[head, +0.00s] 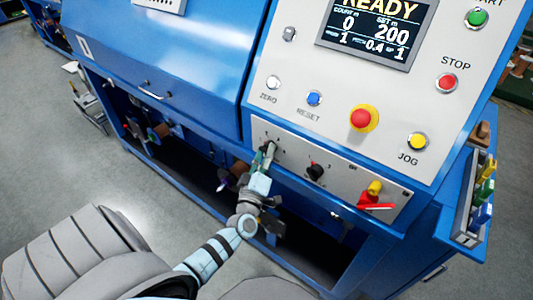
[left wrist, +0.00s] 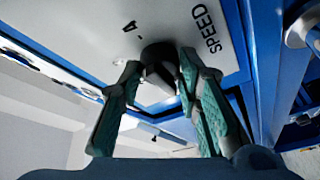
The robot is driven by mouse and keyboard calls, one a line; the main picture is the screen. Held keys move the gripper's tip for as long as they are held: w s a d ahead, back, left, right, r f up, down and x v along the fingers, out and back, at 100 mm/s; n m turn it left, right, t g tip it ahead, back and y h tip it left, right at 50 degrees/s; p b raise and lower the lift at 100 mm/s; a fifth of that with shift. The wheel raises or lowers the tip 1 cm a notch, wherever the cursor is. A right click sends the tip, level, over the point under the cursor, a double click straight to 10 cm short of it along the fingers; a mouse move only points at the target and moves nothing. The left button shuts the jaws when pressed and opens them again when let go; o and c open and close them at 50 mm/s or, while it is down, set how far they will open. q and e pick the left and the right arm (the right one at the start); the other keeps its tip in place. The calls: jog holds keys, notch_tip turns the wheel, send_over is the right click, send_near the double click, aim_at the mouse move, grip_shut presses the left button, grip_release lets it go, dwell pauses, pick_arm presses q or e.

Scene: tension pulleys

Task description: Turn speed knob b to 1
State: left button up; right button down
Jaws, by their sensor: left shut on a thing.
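My left gripper (head: 266,151) reaches the left end of the lower grey control strip, where its fingers cover most of a knob. In the left wrist view the gripper (left wrist: 157,85) is closed around a black knob (left wrist: 158,54), with a finger on each side. A second black knob (head: 316,172) sits to the right on the same strip, untouched. I cannot read which knob is b or where the held knob points. My right gripper is not in view.
The display (head: 376,35) reads READY, with 0 and 200. A red stop knob on a yellow ring (head: 363,118) and several buttons sit above the strip. A red lever (head: 376,206) and yellow knob (head: 375,187) lie right. A tool holder (head: 470,205) hangs at far right.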

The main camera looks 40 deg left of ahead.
pick_arm(q)
jog(key=o, duration=1.1)
jog(key=shift+o, duration=0.2)
jog(key=v, duration=1.2)
